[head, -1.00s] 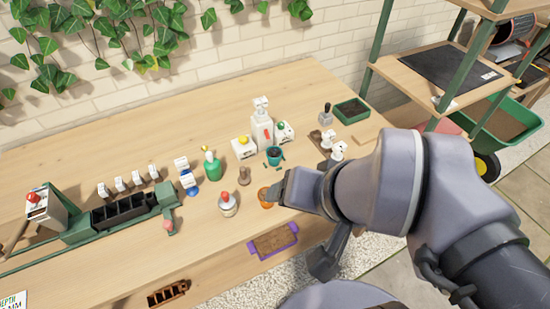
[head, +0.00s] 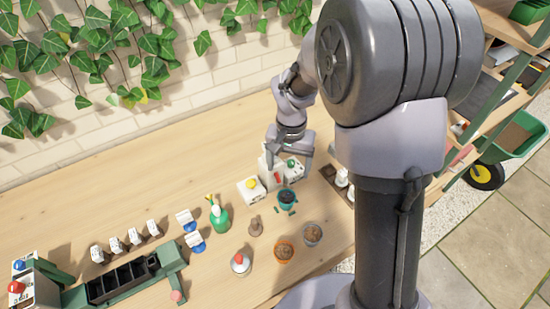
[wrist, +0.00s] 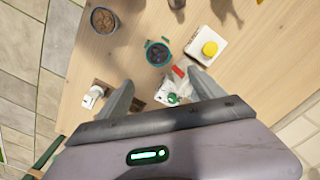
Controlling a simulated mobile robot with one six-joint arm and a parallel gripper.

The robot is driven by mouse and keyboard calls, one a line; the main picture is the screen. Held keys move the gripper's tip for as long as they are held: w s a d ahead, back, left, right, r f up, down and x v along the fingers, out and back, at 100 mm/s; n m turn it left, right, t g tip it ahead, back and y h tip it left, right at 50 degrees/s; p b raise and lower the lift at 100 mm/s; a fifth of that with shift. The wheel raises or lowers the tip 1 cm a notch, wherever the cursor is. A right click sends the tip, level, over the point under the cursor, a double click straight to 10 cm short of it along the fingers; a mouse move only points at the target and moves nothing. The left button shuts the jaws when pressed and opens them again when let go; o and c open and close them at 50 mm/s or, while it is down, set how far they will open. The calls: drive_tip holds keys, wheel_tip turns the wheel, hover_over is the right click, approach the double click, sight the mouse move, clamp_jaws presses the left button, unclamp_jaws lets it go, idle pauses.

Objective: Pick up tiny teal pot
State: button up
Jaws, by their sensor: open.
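The tiny teal pot (head: 287,197) stands upright on the wooden bench with dark contents inside. In the wrist view the teal pot (wrist: 158,54) shows from above, beyond my fingertips and roughly midway between their lines. My gripper (head: 290,163) is open and empty. It hangs above the back of the bench, behind the pot and apart from it. In the wrist view my gripper (wrist: 162,90) has its two fingers spread wide.
A white box with a yellow button (head: 251,188) and one with a green button (head: 291,166) stand close by the pot.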

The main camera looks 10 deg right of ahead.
sight(286, 197)
drive_tip(key=f+b, duration=0.1)
drive_tip(key=f, duration=0.2)
drive_tip(key=f+b, duration=0.2)
drive_tip(key=f, duration=0.2)
drive_tip(key=s+f+b, duration=0.1)
drive_tip(key=f, duration=0.3)
drive_tip(key=shift+f, duration=0.2)
drive_tip(key=f+b, duration=0.1)
drive_tip(key=f, duration=0.1)
drive_tip(key=f+b, duration=0.2)
drive_tip(key=f, duration=0.1)
drive_tip(key=shift+s+a, duration=0.1)
drive_tip(key=shift+a, duration=0.1)
drive_tip(key=shift+r, duration=0.15)
drive_tip(key=shift+c, duration=0.4)
drive_tip(key=c, duration=1.4)
